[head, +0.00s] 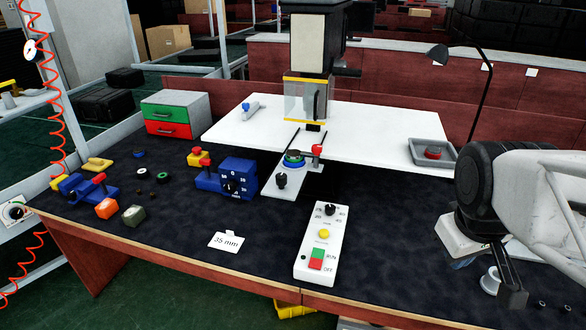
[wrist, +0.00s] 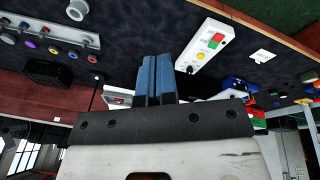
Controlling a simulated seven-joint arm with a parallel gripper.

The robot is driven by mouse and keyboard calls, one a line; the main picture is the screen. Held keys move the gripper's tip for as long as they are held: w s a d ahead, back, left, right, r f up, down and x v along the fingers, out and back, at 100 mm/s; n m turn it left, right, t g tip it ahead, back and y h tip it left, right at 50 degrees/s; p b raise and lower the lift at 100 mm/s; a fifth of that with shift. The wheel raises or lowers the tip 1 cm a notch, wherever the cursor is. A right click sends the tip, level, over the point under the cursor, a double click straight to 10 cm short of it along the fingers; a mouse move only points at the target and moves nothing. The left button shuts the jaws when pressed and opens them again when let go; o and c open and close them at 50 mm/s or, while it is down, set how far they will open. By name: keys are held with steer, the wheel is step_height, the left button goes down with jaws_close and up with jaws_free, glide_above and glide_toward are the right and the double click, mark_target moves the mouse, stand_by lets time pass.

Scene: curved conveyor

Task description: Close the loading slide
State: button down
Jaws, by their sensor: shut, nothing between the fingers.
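The loading slide (head: 272,189) is a light grey plate that sticks out from under the front edge of the white machine table. It has a black knob (head: 281,180) near its front end. A round green and blue fixture (head: 294,160) and a clamp with a red knob (head: 317,150) sit on it further back. My gripper (head: 461,263) is at the right of the bench, well apart from the slide, partly hidden by my arm. In the wrist view its blue fingers (wrist: 155,80) are together and empty. I cannot make out the slide in the wrist view.
A white control box (head: 320,247) with a red and green switch stands between my gripper and the slide's front. A blue dial box (head: 235,180) is left of the slide. A grey tray (head: 430,166) and black lamp (head: 482,95) stand back right.

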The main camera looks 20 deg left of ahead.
steer(key=w+a+n, duration=1.3)
steer(key=a+n, duration=0.2)
steer(key=a, duration=0.3)
steer(key=w+a+f+n, duration=0.1)
steer(key=a+f+n, duration=0.1)
steer(key=a+n, duration=0.5)
steer(key=w+a+f+n+t, duration=0.1)
steer(key=a+n, duration=0.7)
steer(key=a, duration=1)
step_height(320, 180, down, 3)
steer(key=shift+w+a+r+t, duration=0.15)
steer(key=shift+w+a+t, duration=0.2)
steer(key=shift+w, duration=0.2)
steer(key=w+f, duration=0.7)
steer(key=f, duration=0.2)
steer(key=shift+w+f, duration=0.15)
steer(key=shift+w, duration=0.2)
